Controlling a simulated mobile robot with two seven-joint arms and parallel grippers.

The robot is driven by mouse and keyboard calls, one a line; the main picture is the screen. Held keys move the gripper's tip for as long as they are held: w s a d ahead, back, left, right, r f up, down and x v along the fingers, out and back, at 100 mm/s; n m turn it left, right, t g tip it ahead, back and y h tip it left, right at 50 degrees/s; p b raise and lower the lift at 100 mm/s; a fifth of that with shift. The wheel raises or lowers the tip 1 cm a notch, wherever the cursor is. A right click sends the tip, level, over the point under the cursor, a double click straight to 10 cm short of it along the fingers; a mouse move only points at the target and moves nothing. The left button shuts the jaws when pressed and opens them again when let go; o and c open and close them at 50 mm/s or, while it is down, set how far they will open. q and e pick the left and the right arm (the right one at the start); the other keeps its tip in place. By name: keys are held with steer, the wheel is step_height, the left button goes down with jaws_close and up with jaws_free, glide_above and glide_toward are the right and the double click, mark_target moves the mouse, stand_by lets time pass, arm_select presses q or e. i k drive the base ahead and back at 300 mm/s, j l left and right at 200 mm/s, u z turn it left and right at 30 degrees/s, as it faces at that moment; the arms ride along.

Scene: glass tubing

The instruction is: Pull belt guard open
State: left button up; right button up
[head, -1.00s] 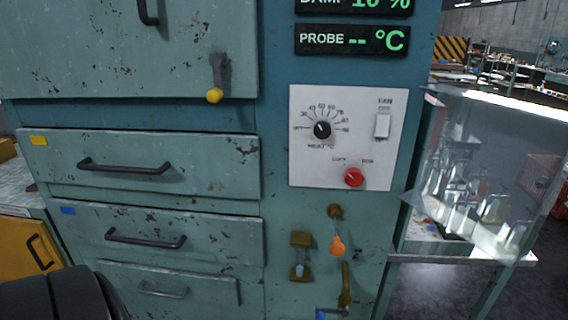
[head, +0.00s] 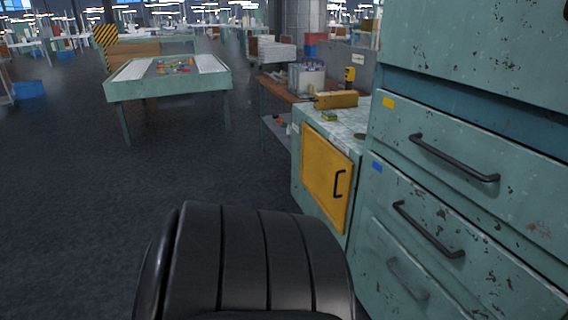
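A yellow panel (head: 326,178) with a black upright handle (head: 339,184) is on the front of a low pale green cabinet, right of centre. It looks shut, flush with the cabinet front. I cannot tell for sure that it is the belt guard; no other guard shows. Neither of my grippers is in view. A black ribbed part, likely my own, fills the bottom middle and comes close to the panel's lower edge in the picture.
A large green cabinet with drawers (head: 460,150) and black handles stands at the right. A yellow box (head: 336,100) lies on the low cabinet's top. A green table (head: 168,83) stands at the back left. The dark floor (head: 70,200) at left is clear.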

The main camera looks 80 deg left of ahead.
mark_target(338, 196)
steer(key=u, duration=2.35)
steer(key=i+j, duration=0.15)
steer(key=i, duration=0.4)
steer(key=i+j+z, duration=0.1)
steer(key=i, duration=0.45)
